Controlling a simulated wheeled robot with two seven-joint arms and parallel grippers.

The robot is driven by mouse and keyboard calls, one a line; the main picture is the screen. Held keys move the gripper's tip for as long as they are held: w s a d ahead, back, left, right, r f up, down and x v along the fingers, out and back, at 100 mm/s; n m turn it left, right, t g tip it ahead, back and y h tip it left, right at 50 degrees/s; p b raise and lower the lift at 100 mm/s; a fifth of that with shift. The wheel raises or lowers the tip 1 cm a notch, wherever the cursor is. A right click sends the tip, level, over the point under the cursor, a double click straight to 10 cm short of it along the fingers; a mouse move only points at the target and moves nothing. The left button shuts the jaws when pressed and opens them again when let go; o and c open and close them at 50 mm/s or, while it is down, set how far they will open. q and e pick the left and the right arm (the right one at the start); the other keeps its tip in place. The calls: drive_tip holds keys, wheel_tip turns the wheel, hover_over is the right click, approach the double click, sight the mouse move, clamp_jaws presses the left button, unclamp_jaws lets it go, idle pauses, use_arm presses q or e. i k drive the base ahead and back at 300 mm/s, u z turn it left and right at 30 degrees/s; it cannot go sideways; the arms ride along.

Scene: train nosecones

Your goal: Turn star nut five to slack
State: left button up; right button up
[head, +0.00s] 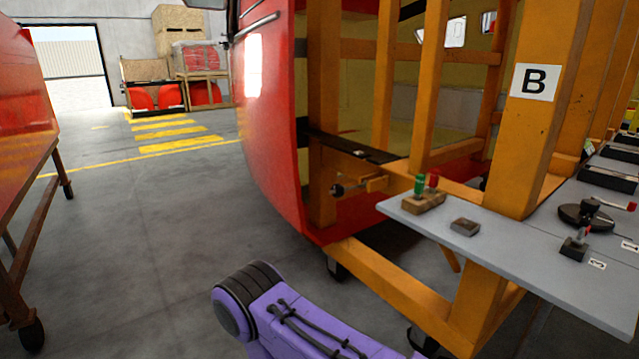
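A small black knob (337,190), possibly a star nut, sits at the left end of an orange clamp-like block (376,184) on the orange frame, beside the red nosecone shell (268,130). A dark flat bar (350,146) runs across the frame above it. I cannot read a number on the knob, nor tell whether it is tight or slack. Neither of my grippers shows. A purple arm link of mine is at the bottom middle, below and apart from the knob.
A grey shelf (500,257) on the right holds a wooden block (424,203) with green and red pieces, a small grey block (465,227) and black fixtures (586,217). An orange post bears a "B" sign (536,82). A red-topped trolley (30,150) stands left; floor between is clear.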

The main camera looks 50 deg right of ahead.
sight(341, 190)
drive_tip(key=z, duration=0.45)
drive_tip(key=i, duration=1.1)
drive_tip(key=z, duration=0.8)
